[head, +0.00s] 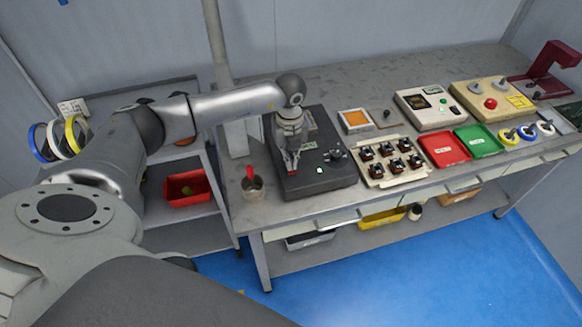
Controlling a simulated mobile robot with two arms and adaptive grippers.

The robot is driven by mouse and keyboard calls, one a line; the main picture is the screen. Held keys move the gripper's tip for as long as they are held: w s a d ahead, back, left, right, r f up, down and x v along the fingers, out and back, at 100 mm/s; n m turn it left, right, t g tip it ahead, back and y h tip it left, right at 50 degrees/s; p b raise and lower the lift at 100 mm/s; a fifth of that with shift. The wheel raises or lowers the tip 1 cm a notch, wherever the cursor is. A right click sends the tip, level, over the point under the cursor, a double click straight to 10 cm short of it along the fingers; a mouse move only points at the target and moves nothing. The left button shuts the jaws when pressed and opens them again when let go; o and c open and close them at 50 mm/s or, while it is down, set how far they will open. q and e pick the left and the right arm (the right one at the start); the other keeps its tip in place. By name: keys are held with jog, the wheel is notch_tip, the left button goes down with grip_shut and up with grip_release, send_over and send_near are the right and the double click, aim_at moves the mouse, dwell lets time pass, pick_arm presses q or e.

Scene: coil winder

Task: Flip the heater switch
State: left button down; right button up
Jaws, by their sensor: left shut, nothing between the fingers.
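No switch is labelled clearly enough for me to tell which one is the heater switch. A beige box (430,108) with a dark display and small buttons stands on the bench. Right of it is a beige panel (492,97) with a red button. A pale square frame with an orange face (355,120) lies left of these, with a small dark knob (386,114) beside it. My left gripper (291,170) points down, shut and empty, over the left part of the dark machine (318,180). Whether it touches the machine is unclear. My right gripper is not in view.
A cup (252,188) with a red item stands left of the dark machine. A tray of small dark parts (391,162), a red tray (444,150) and a green tray (478,141) lie to the right. A dark red press (550,68) stands at the far right.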

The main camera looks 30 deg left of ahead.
pick_arm(q)
jog(key=shift+s+f, duration=0.1)
jog(key=shift+f, duration=0.25)
jog(key=shift+r+p, duration=0.55)
jog(key=shift+r, duration=0.35)
jog(key=shift+r+p, duration=1.75)
jog(key=shift+r, duration=0.9)
